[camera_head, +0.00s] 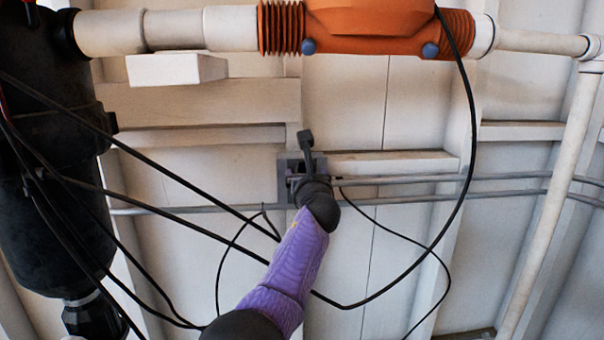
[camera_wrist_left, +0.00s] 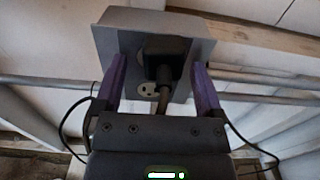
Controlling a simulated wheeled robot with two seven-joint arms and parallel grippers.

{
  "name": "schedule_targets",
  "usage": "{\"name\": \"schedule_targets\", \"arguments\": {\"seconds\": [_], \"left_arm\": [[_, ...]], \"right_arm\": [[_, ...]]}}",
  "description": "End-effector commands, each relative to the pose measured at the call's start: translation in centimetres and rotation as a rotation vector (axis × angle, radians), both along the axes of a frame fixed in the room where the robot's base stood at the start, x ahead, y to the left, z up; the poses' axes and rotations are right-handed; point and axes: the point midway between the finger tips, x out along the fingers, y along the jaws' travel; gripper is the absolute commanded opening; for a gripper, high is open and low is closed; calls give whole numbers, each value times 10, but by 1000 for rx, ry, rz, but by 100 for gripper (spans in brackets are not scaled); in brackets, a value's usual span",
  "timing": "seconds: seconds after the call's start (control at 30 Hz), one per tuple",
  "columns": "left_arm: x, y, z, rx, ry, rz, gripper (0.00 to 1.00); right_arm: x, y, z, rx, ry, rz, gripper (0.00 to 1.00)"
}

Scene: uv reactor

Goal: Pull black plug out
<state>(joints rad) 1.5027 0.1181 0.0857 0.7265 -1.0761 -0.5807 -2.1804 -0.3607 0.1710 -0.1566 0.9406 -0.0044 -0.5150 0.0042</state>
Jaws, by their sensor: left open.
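The black plug (camera_wrist_left: 163,51) sits in the grey outlet box (camera_wrist_left: 112,37), with its cord running down from it in the left wrist view. A pale socket face shows just below the plug. My left gripper (camera_wrist_left: 158,66) is open, with one purple finger on each side of the plug and a visible gap to it on both sides. In the head view, my purple left arm reaches up from the bottom and my left gripper (camera_head: 308,184) is in front of the outlet box (camera_head: 284,180); the plug is mostly hidden there. My right gripper is not in view.
Grey conduits (camera_head: 420,180) run sideways along the white panelled wall beside the box. An orange unit (camera_head: 370,17) on a white pipe (camera_head: 203,28) crosses the top. A large black cylinder (camera_head: 50,170) stands at left. Several loose black cables (camera_head: 466,150) hang around my arm.

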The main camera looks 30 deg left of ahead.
Motion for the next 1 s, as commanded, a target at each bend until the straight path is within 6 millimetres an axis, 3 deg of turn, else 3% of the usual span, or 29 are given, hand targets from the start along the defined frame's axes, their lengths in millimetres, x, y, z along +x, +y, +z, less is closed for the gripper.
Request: {"name": "schedule_targets", "arguments": {"seconds": [0.47, 0.57, 0.9, 1.0], "left_arm": [[1, -1, 1, 1, -1, 1, 88], [1, -1, 0, 1, -1, 0, 71], [1, -1, 0, 1, -1, 1, 0], [1, -1, 0, 0, 0, 1, 0]], "right_arm": [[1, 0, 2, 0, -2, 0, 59], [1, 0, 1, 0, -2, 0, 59], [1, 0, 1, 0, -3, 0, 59], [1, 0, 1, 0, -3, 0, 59]]}}
